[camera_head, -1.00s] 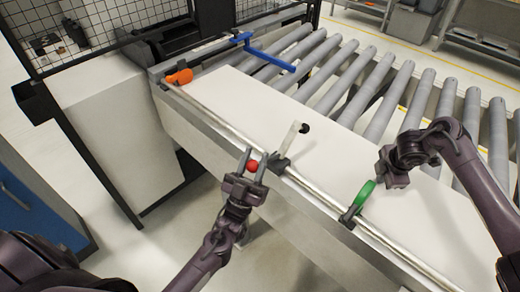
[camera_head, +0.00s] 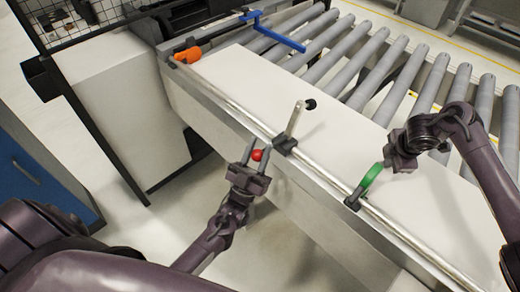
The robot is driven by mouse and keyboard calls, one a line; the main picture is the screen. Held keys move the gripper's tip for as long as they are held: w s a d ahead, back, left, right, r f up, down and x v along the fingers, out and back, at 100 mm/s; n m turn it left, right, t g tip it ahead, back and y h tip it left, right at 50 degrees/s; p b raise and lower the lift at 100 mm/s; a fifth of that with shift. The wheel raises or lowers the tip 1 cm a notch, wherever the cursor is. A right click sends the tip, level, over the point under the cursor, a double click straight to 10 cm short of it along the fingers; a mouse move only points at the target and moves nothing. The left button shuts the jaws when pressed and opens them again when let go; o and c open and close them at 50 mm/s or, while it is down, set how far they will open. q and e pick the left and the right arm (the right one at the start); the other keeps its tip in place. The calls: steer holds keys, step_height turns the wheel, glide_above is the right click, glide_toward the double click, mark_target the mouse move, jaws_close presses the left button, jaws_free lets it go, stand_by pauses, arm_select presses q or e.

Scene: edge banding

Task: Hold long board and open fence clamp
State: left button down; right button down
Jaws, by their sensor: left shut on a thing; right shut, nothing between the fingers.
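A long white board (camera_head: 330,130) lies flat beside a metal fence rail (camera_head: 330,177). A clamp with an upright grey lever and black knob (camera_head: 310,104) sits midway along the rail. A clamp with a green handle (camera_head: 370,177) sits further right on it, and an orange one (camera_head: 187,56) is at the far left end. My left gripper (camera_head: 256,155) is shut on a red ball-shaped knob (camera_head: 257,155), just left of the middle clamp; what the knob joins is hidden. My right gripper (camera_head: 387,157) is shut and empty beside the green handle's upper end; I cannot tell whether they touch.
A roller conveyor (camera_head: 385,88) runs behind the board. A blue bar (camera_head: 277,36) reaches over the rollers at the back. A white machine cabinet (camera_head: 125,120) and mesh guard stand at the left. The floor in front of the rail looks clear.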

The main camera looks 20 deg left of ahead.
arm_select(q)
steer(key=shift+a+f, duration=0.15)
steer(key=shift+f, duration=0.05)
arm_select(e)
steer(key=shift+s+d+f, duration=0.2)
steer(key=shift+d+f, duration=0.05)
steer(key=shift+f, duration=0.25)
arm_select(q)
steer(key=c, duration=1.3)
jaws_free()
steer(key=shift+s, duration=0.15)
arm_select(e)
steer(key=shift+a, duration=0.1)
arm_select(q)
steer(key=shift+o, duration=1.3)
steer(key=shift+a, duration=0.1)
arm_select(e)
steer(key=shift+a+r, duration=0.1)
arm_select(q)
steer(key=shift+r, duration=0.1)
steer(key=d+v, duration=0.1)
steer(key=v, duration=1.1)
steer(key=shift+a, duration=0.45)
steer(key=shift+r, duration=0.1)
arm_select(e)
steer(key=shift+r, duration=0.1)
